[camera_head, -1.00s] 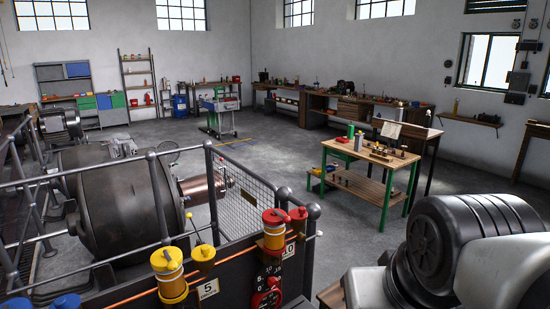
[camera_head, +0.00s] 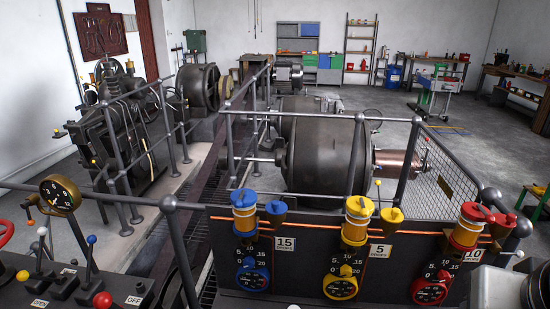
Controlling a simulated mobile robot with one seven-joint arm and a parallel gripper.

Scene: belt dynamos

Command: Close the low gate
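A low wire-mesh panel (camera_head: 441,188) in a dark frame stands right of centre, between a rail post and the right end of the control desk. It looks like the low gate, but I cannot tell for sure, nor whether it is latched. Its lower part is hidden behind the desk. My gripper is not in view. Only a pale and black part of my own arm shows at the bottom right corner.
The desk (camera_head: 300,225) with blue, yellow and red gauges stands close in front. Levers and a round dial (camera_head: 60,194) are at the left. Railings surround a large dark dynamo (camera_head: 318,150). Open floor lies beyond, and a green-legged table (camera_head: 536,202) stands at the right edge.

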